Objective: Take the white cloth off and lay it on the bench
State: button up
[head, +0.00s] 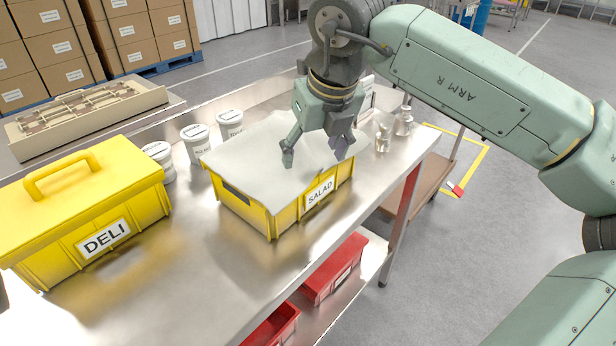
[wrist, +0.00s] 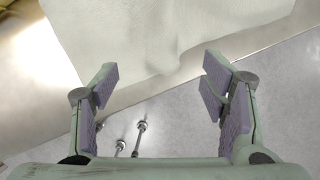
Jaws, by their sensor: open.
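The white cloth (head: 262,152) lies spread over the top of the yellow crate labelled SALAD (head: 285,217), covering its opening, so what is inside is hidden. The crate stands on the steel bench (head: 200,270). My gripper (head: 317,158) is over the cloth's right part, with its fingers spread and pointing down. In the wrist view the cloth (wrist: 150,35) fills the upper middle, with a small raised fold near its lower edge. The open jaws (wrist: 160,95) hold nothing. I cannot tell whether the fingertips touch the cloth.
A lidded yellow DELI box (head: 85,210) stands at the left on the bench. Several white tubs (head: 195,142) stand behind, and small metal shakers (head: 403,120) at the right end. Red bins (head: 335,268) sit on the lower shelf. Bare bench lies in front between the yellow boxes.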

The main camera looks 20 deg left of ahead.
jog(key=shift+b+x, duration=1.3)
jog(key=shift+x, duration=0.5)
jog(key=shift+f, duration=0.15)
jog(key=shift+w+a+f+b, duration=0.1)
jog(key=shift+a+f+b, duration=0.05)
jog(key=shift+f+b, duration=0.45)
jog(key=shift+r, duration=0.2)
jog(key=shift+c, duration=0.6)
jog(key=shift+c, duration=0.3)
jog(key=shift+f, duration=0.1)
grip_shut()
notch_tip(320, 180, up, 12)
jog(key=p, duration=0.7)
send_over(308, 175)
jog(key=shift+s+d, duration=0.2)
jog(key=shift+d, duration=0.05)
